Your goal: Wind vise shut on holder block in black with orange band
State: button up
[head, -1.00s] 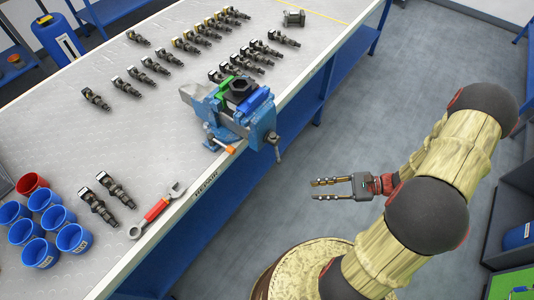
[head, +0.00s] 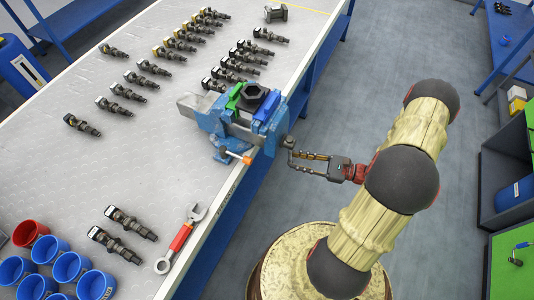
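The blue vise (head: 232,127) is mounted at the right edge of the bench. Between its green jaw pad (head: 235,96) and blue jaw pad (head: 268,106) sits a black holder block (head: 252,92) with a hexagonal top; I cannot make out an orange band on it. The vise's screw end with its crank (head: 288,142) sticks out past the bench edge. My gripper (head: 292,158) is open at this crank, its two fingers apart and their tips beside the handle. Whether they touch it cannot be told.
An orange-tipped lever (head: 238,156) hangs at the vise's front side. Rows of injectors (head: 135,78) lie on the bench (head: 60,165). A red-handled wrench (head: 181,238) lies near the edge. Blue cups (head: 70,266) and a red cup (head: 28,233) stand at lower left.

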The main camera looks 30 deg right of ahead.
jog(key=b+x, duration=0.1)
jog(key=x, duration=0.6)
jog(key=shift+w+a, duration=0.15)
jog(key=shift+a, duration=0.1)
jog(key=c, duration=0.3)
grip_shut()
dwell(0.5)
